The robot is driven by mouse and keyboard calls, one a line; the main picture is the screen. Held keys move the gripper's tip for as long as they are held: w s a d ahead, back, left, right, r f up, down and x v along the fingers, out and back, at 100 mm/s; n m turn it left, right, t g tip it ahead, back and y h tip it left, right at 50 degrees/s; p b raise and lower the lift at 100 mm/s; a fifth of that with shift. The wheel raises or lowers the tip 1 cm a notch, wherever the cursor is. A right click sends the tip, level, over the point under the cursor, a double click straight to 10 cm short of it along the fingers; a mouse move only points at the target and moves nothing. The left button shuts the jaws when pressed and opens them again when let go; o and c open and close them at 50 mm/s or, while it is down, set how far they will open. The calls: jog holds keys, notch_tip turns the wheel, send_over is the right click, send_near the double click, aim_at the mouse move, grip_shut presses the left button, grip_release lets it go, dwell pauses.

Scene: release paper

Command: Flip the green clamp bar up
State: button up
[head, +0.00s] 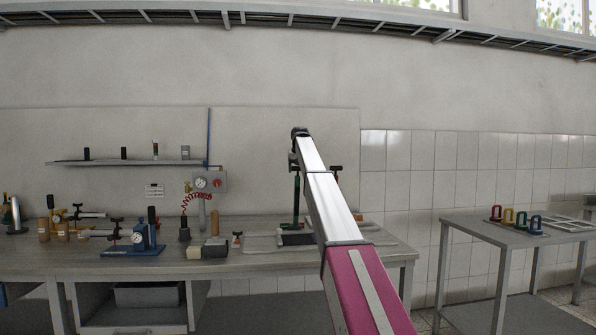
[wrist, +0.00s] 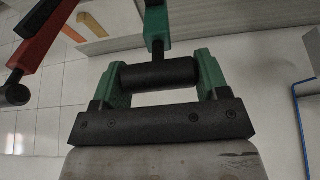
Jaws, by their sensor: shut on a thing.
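In the wrist view my gripper (wrist: 160,66) has its two green-sided fingers at either end of a black cylindrical handle (wrist: 158,75) and is shut on it. A green bar (wrist: 157,22) runs from the middle of this handle toward the top of the picture. In the head view the green clamp bar (head: 297,203) stands close to upright over the bench, left of my arm. My gripper is high up beside its top there, and its fingers are too small and dark to make out.
A red bar (wrist: 40,40) with a black end is at the left of the wrist view. On the bench (head: 225,262) stand a blue-based clamp (head: 140,240) and several small items. A wall shelf (head: 130,162) is behind. A side table (head: 505,240) holds coloured pieces at right.

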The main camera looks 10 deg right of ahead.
jog(key=shift+w+r, duration=0.1)
jog(key=shift+w, duration=0.2)
jog(key=o, duration=1.3)
jog(key=shift+w, duration=0.1)
jog(key=shift+s, duration=0.2)
jog(key=shift+s+r, duration=0.1)
jog(key=shift+r, duration=0.2)
jog(key=v, duration=1)
